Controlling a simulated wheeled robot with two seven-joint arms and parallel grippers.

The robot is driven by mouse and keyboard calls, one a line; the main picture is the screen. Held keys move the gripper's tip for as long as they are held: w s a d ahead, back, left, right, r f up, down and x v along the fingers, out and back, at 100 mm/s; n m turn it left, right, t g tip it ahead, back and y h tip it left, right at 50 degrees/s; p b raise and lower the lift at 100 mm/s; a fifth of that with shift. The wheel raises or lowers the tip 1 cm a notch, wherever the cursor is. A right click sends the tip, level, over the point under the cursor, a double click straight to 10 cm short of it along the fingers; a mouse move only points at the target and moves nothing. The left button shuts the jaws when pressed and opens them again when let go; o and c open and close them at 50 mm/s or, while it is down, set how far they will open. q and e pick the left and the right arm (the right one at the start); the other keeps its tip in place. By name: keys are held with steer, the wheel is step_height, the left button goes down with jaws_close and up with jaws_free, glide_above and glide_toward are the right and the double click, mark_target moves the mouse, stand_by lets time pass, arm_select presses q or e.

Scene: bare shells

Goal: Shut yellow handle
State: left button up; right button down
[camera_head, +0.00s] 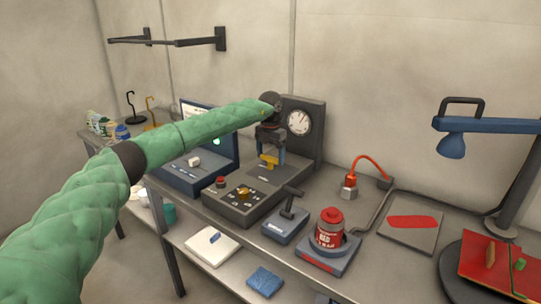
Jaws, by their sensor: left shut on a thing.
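My left arm comes in from the left in a green quilted sleeve and ends above the grey device with a round dial (300,122). The fingers hide part of the handle. My right gripper is not in view.
A control box with a red button (221,182) stands in front left of the dial device. A lever box (286,222), a red canister (329,228) and an orange cable (370,165) are to the right. A blue lamp (452,145) stands far right. A lower shelf holds a white board (213,246).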

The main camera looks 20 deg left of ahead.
mark_target(270, 157)
arm_select(q)
steer(key=o, duration=0.9)
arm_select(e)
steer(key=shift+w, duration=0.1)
arm_select(q)
step_height(270, 157, up, 7)
steer(key=shift+b, duration=0.9)
steer(key=shift+r, duration=0.5)
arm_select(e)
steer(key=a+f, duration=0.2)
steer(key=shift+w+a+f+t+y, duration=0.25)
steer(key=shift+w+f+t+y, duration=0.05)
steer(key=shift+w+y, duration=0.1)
arm_select(q)
steer(key=shift+f, duration=0.1)
